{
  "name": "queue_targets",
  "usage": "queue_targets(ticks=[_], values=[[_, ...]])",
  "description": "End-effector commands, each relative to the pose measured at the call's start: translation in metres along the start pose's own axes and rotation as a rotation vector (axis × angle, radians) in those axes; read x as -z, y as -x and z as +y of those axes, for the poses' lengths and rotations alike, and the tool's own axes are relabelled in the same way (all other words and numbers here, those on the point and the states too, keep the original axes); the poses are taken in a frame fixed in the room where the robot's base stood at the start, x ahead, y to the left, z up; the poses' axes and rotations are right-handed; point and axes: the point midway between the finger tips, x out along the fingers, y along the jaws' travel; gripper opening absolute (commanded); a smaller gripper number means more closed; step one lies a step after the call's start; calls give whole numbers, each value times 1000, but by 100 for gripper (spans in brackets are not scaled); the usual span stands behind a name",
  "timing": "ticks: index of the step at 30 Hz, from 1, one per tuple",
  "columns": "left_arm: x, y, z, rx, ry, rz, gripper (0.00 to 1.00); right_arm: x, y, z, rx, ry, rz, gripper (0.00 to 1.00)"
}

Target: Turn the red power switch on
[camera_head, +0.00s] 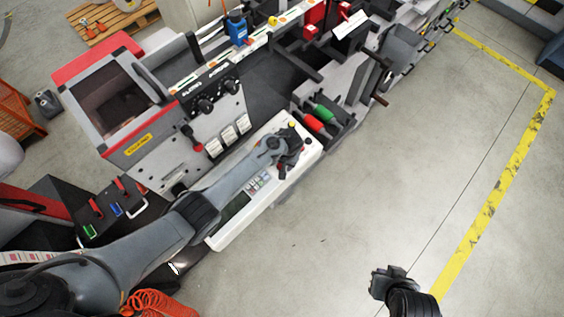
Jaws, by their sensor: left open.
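My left arm reaches in from the lower left over a white control panel (226,238). My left gripper (292,150) is open at the panel's upper right end, just below a small yellow button (293,125). It hides the panel surface beneath it, and I cannot make out the red power switch. I cannot tell if the fingers touch the panel. Pale keys (259,182) show beside the arm. My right gripper (388,284) is over the bare floor at the lower right, away from the panel; its jaws are too dark to read.
The grey machine front (170,165) stands behind the panel, with black knobs (206,104) and a red-knobbed lever (197,147). Red (314,124) and green (325,113) rollers sit just beyond the panel's end. Open floor (400,180) with a yellow line (500,183) lies to the right.

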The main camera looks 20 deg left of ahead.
Motion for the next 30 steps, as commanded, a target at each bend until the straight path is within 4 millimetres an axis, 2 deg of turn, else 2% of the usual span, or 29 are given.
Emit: queue_targets(ticks=[5, 16, 23, 30], values=[[0, 0, 0, 0, 0, 1, 60, 0, 0, -1, 2, -3, 1, 0], [0, 0, 0, 0, 0, 0, 4, 1, 0, -2, 8, -10, 2, 0], [0, 1, 0, 1, -15, 0, 4, 1, 1, -2, 8, -10, 2, 0], [1, 2, 0, 8, -113, 1, 4, 2, 4, -2, 6, -7, 1, 0]])
